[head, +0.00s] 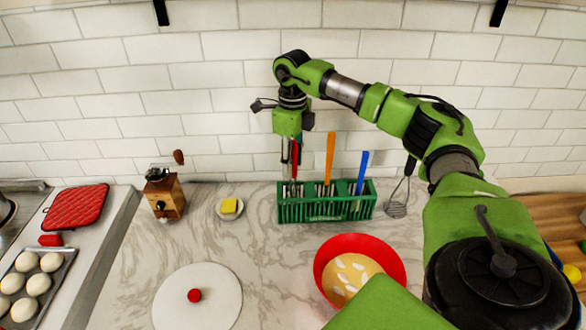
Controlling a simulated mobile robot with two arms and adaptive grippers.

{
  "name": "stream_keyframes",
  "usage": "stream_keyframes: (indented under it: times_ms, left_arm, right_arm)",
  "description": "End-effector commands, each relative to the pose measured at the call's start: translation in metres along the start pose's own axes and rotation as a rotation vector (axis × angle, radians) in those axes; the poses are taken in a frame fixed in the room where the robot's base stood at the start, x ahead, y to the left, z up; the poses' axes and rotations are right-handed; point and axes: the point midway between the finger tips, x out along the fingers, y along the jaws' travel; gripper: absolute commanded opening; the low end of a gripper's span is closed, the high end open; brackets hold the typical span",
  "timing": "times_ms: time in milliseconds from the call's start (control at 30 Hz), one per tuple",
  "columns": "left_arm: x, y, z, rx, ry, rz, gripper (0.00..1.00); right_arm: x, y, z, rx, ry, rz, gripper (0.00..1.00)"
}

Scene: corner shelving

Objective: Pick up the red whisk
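The red-handled whisk (295,163) stands upright at the left end of a green slotted rack (325,210) near the wall. Its lower part is hidden in the rack. My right gripper (290,158) points down at the red handle from above, with its fingers beside the upper handle. Whether the fingers are closed on it or only around it cannot be told. My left gripper is not in view.
An orange-handled utensil (330,155) and a blue-handled one (362,172) stand in the same rack. A red bowl (395,262) is in front. A coffee grinder (165,195) and a butter dish (230,208) stand left. Another whisk (398,205) is right of the rack.

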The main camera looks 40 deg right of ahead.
Motion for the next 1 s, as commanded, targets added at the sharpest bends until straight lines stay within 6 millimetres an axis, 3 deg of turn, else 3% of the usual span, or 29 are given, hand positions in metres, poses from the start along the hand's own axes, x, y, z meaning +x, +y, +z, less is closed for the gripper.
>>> stream_keyframes:
  times_ms: [133, 367, 500, 867, 1000]
  left_arm:
    - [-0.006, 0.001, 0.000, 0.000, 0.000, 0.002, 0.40]
    - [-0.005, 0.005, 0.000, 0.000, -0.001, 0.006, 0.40]
    - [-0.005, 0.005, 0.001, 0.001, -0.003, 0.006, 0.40]
    - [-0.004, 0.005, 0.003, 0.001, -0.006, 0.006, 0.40]
    - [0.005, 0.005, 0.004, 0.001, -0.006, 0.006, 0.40]
  right_arm:
    - [0.013, 0.000, -0.001, 0.000, 0.001, 0.000, 0.35]
    - [0.015, 0.000, 0.000, 0.000, 0.000, -0.001, 0.35]
    - [0.014, 0.000, 0.000, 0.000, 0.000, 0.000, 0.00]
    - [0.012, 0.000, 0.000, 0.000, -0.002, -0.001, 0.00]
    - [-0.003, 0.000, 0.002, 0.000, -0.007, -0.002, 0.00]
